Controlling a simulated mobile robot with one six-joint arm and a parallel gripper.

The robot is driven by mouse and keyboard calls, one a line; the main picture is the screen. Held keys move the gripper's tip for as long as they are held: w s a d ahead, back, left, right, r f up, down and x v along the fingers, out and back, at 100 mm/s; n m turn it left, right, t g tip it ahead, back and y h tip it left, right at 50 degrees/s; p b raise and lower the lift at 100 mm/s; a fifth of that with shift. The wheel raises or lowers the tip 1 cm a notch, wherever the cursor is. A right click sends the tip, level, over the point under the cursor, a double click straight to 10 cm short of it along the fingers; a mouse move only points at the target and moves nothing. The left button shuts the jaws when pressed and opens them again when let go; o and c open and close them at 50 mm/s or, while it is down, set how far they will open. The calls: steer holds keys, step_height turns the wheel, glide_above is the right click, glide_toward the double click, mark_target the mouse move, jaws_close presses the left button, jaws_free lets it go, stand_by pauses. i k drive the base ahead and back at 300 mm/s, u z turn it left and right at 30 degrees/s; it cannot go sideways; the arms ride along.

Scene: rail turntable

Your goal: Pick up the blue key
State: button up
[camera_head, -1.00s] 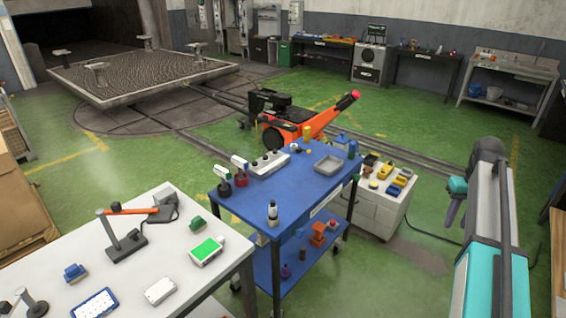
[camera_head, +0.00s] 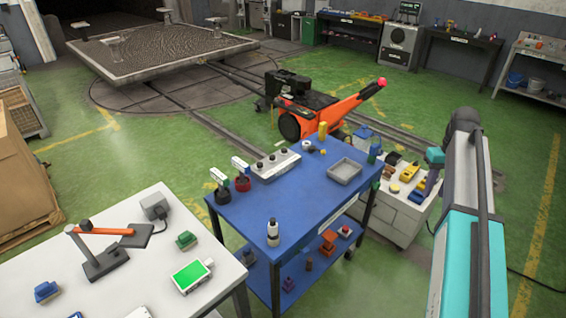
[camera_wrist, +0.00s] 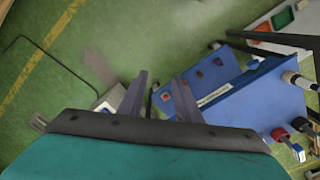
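I cannot make out a blue key for certain in either view. A small blue object (camera_head: 46,291) lies on the white table at the lower left, and a blue object (camera_head: 418,190) lies on the light cabinet at right; neither is clear enough to call a key. My gripper (camera_wrist: 160,92) shows in the wrist view with its two fingers apart and nothing between them. It hangs above the floor, with the blue cart beyond it to the right. In the head view my arm reaches in from the right, its gripper end beside the light cabinet.
A blue cart (camera_head: 235,212) with bottles, a grey tray (camera_head: 345,171) and a lower shelf stands in the middle. The white table (camera_head: 150,275) bears a lamp and small boxes. An orange machine (camera_head: 340,108) stands behind the cart. Green floor is open at right.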

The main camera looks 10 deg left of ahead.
mark_target(243, 168)
steer(key=u, duration=0.45)
steer(key=i, duration=0.55)
steer(key=u, duration=0.75)
steer(key=i, duration=0.5)
steer(key=u, duration=0.35)
